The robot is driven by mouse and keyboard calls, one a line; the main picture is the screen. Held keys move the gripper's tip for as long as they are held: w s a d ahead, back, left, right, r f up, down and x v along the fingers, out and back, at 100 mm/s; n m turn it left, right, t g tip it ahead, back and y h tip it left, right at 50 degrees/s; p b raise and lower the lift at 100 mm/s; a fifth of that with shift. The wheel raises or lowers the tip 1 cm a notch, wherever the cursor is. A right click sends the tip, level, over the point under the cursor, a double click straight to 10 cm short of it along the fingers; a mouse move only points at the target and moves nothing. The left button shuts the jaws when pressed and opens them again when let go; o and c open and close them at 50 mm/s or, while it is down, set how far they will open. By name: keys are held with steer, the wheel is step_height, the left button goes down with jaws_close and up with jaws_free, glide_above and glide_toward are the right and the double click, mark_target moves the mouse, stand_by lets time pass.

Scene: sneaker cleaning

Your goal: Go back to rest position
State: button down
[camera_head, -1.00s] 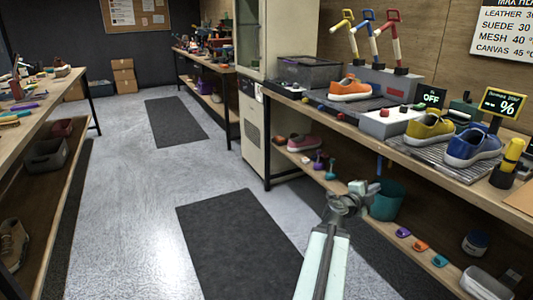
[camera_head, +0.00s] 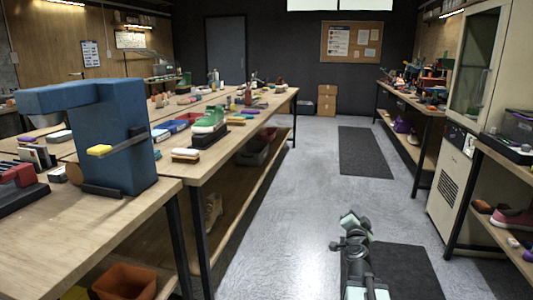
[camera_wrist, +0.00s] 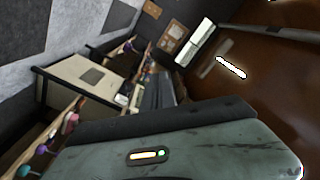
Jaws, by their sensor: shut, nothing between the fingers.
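My arm is folded low at the front of the head view, over the floor right of centre. My gripper (camera_head: 350,220) is at its upper end, small and dark, shut with nothing in it. It is clear of the benches on both sides. In the wrist view a worn grey-green part of my own body fills the lower half, and the room looks tilted behind it. The fingertips do not show clearly there.
A long wooden bench (camera_head: 120,245) on the left holds a blue machine (camera_head: 112,135) and a green sneaker (camera_head: 209,120). Dark floor mats (camera_head: 365,152) lie in the aisle. A cream cabinet (camera_head: 452,190) and shelving stand at right. The grey floor (camera_head: 290,200) between is open.

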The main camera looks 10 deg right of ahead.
steer(key=w+a+f+n+y, duration=0.25)
steer(key=a+n+y, duration=0.2)
steer(key=a, duration=0.65)
steer(key=w+a+f+n+y, duration=0.25)
steer(key=a+n+y, duration=0.2)
steer(key=a, duration=0.75)
steer(key=s+a+f+n+g+y, duration=0.2)
steer(key=a+f+n+g+y, duration=0.3)
steer(key=a, duration=0.7)
steer(key=s+a+f+n+g+h, duration=0.25)
steer(key=s+f+g, duration=0.35)
steer(key=f, duration=0.4)
steer(key=s+d+f+m+g+h, duration=0.1)
steer(key=s+d+f+g+h, duration=0.15)
steer(key=s, duration=0.45)
steer(key=s+d+f+m+g+h, duration=0.1)
steer(key=s+d+f+g, duration=0.2)
steer(key=s, duration=0.5)
step_height(320, 180, up, 37)
steer(key=p, duration=3.6)
steer(key=shift+w+d, duration=0.35)
steer(key=shift+d, duration=0.05)
